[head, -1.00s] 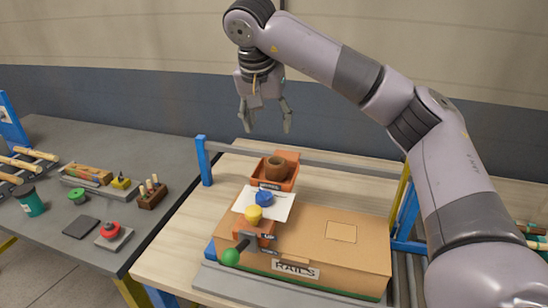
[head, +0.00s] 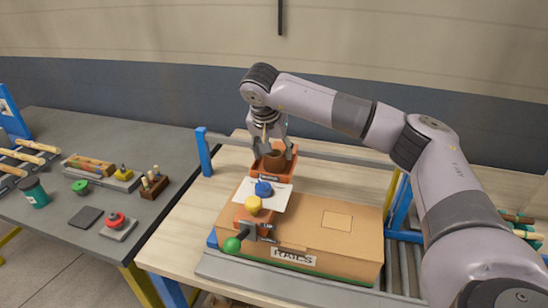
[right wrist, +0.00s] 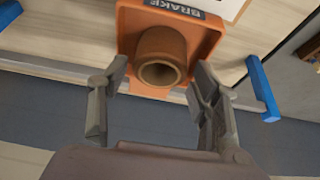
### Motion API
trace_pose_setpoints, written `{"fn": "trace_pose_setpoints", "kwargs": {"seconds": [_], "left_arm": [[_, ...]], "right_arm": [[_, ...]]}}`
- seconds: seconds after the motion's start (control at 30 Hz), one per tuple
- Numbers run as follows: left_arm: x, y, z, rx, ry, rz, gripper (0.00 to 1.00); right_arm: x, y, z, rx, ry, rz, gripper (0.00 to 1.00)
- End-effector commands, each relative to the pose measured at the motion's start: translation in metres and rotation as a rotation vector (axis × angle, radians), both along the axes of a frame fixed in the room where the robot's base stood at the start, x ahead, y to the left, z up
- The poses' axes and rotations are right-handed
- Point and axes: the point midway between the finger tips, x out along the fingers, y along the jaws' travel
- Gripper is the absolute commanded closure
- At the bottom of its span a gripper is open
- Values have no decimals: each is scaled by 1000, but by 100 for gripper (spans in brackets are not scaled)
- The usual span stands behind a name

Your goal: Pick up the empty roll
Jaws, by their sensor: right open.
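The empty roll (head: 274,163) is a short brown hollow tube standing upright in an orange bin (head: 290,174) at the back of the wooden bench. In the right wrist view the roll (right wrist: 160,47) shows its open end, and the bin (right wrist: 207,44) bears a label reading BRAKE. My right gripper (head: 273,152) is open just above the bin, its fingers on either side of the roll. In the right wrist view the fingers (right wrist: 159,72) are spread wider than the roll, with gaps on both sides. My left gripper is not in view.
A grey rail (head: 340,157) runs behind the bin. A grey table (head: 130,140) with small parts stands left.

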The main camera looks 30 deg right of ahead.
Motion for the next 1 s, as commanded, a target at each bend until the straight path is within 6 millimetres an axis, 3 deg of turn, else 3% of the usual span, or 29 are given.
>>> {"fn": "trace_pose_setpoints", "kwargs": {"seconds": [0.07, 0.23, 0.5, 0.9, 1.0], "left_arm": [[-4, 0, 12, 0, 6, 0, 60], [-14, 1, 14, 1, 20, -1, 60], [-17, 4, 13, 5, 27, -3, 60], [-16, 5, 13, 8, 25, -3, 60], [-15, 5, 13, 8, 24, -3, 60]], "right_arm": [[2, -3, -9, -1, 5, -2, 43], [7, -9, -28, -1, 1, -2, 43], [8, -9, -32, 0, 0, -1, 43], [8, -9, -31, 0, 0, -1, 70], [8, -9, -31, 0, 0, -1, 71]]}}
